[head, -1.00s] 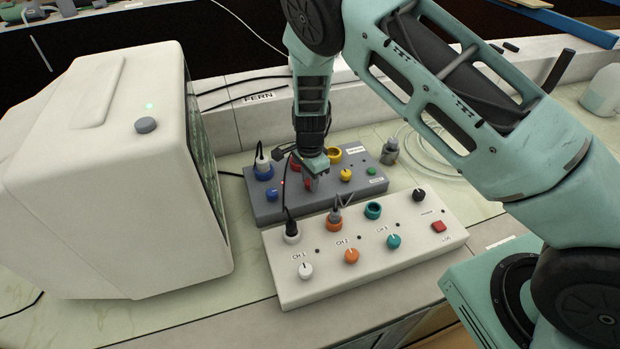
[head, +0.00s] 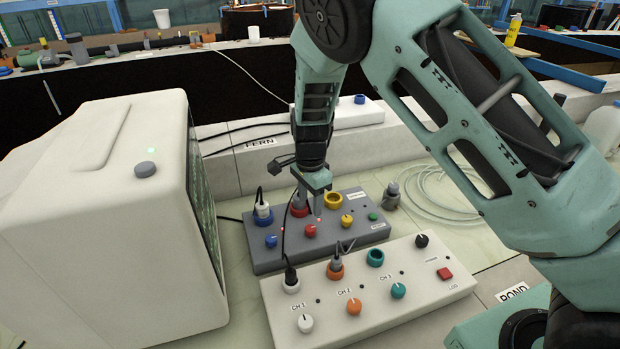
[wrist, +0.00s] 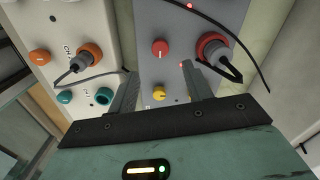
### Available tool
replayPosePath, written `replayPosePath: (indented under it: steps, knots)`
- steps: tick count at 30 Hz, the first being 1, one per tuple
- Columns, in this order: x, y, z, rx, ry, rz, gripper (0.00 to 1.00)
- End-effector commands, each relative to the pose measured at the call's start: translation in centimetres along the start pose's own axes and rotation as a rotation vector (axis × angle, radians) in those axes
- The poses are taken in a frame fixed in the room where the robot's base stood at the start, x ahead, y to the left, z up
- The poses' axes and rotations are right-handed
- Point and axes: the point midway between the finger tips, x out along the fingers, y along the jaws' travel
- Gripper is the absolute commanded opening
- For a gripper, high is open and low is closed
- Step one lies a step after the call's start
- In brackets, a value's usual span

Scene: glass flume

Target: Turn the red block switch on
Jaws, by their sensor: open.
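The red block switch is not visible in the wrist view.
A plugged red socket (wrist: 213,48) with a cable stands near one finger. Cables from plugs cross both boxes. A large white monitor (head: 110,210) stands at the left.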

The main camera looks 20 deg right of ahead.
Motion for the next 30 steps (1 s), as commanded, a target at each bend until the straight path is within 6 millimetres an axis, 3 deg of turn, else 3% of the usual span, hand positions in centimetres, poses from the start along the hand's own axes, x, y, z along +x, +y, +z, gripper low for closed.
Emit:
replayPosePath:
  steps: [6,12,30]
  knots:
    - [-4.7,-0.1,0.1,-0.002,-0.001,-0.004,0.50]
    - [-7.3,-0.1,0.1,-0.001,-0.001,-0.002,0.50]
    - [-8.1,0.1,0.1,-0.005,-0.003,0.000,0.50]
